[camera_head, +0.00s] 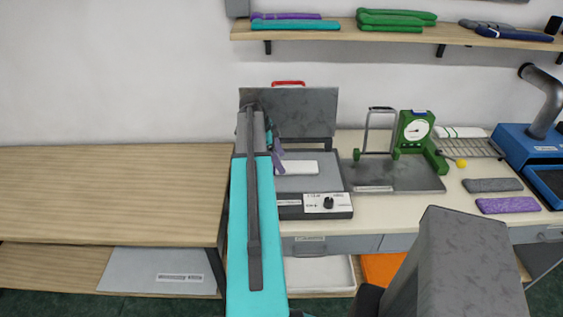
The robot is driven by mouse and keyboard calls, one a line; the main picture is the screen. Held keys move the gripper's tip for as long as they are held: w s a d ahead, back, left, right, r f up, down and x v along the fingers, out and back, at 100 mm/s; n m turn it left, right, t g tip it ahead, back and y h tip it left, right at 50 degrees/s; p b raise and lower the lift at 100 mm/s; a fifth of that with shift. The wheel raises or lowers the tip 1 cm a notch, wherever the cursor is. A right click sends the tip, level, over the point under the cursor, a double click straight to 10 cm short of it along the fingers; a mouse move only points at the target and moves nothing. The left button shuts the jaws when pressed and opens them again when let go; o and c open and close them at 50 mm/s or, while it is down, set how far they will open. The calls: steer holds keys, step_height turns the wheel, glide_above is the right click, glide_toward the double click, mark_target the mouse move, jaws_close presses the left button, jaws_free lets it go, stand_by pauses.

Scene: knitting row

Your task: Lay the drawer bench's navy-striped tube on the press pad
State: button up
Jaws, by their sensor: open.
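The press stands open on the drawer bench, its grey lid (310,112) raised behind its flat grey pad (298,185). A pale, flat piece (300,167) lies on the pad. I cannot make out navy stripes on it, so I cannot tell whether it is the navy-striped tube. My gripper (278,153) is at the left part of the pad, close to the pale piece's left end. It is small and partly hidden by my turquoise arm; its jaws are open. I cannot tell whether they touch the piece.
Right of the press stand a grey plate with a green dial gauge (416,128), a wire rack (470,147), and grey (492,185) and purple (508,205) flat pieces. A blue machine (530,150) is far right. Folded tubes lie on the wall shelf (345,32). The left table (110,190) is bare.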

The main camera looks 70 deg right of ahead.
steer(key=b+v, duration=0.3)
steer(key=v, duration=0.6)
steer(key=shift+r, duration=0.4)
steer(key=shift+a, duration=0.1)
stand_by(0.5)
